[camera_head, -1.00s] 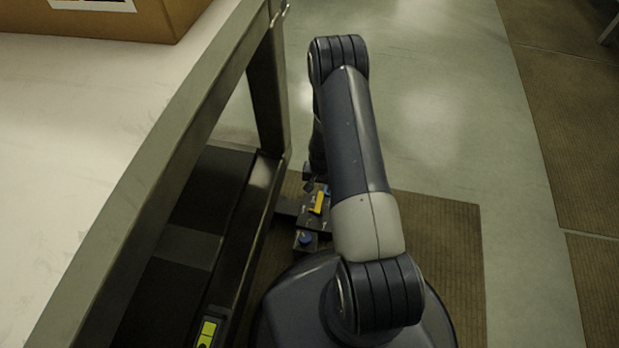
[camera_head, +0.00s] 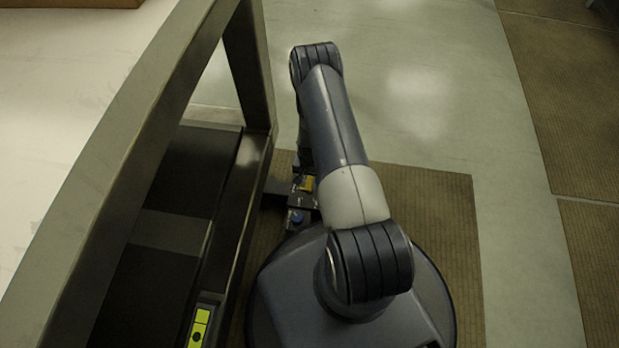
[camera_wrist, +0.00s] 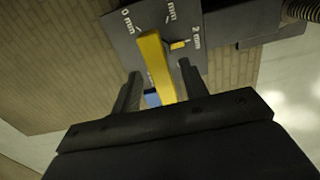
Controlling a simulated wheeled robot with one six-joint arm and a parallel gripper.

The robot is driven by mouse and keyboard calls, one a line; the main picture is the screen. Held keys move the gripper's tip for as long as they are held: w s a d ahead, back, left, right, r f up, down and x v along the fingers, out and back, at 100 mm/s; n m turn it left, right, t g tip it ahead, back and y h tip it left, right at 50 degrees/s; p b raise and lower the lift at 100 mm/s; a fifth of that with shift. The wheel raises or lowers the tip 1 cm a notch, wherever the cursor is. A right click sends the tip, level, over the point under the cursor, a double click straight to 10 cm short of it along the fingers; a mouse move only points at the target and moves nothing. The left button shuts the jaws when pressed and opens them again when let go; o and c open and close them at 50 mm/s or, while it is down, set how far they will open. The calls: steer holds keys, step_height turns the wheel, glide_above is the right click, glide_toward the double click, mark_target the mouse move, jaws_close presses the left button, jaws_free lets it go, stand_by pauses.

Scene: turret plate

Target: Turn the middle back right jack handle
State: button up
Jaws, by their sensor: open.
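The yellow jack handle (camera_wrist: 157,66) shows in the wrist view on a dark plate (camera_wrist: 120,24) with white markings such as "0 mm" and "2 mm". My gripper (camera_wrist: 158,82) is open, with one finger on each side of the handle's lower part. I cannot tell whether the fingers touch it. In the head view a small yellow part (camera_head: 307,184) of the handle shows beside my arm, low by the table's leg. My gripper is mostly hidden there behind my arm. A small blue part (camera_wrist: 152,99) lies behind the handle in the wrist view.
The steel table frame (camera_head: 190,75) runs along the left. A blue knob (camera_head: 296,217) sits near the handle. A yellow-green marked box (camera_head: 199,327) is at the bottom left. A brown mat (camera_head: 430,230) and open floor lie to the right. A corrugated hose (camera_wrist: 301,10) shows at the upper right.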

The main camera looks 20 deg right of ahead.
jaws_close()
stand_by(0.5)
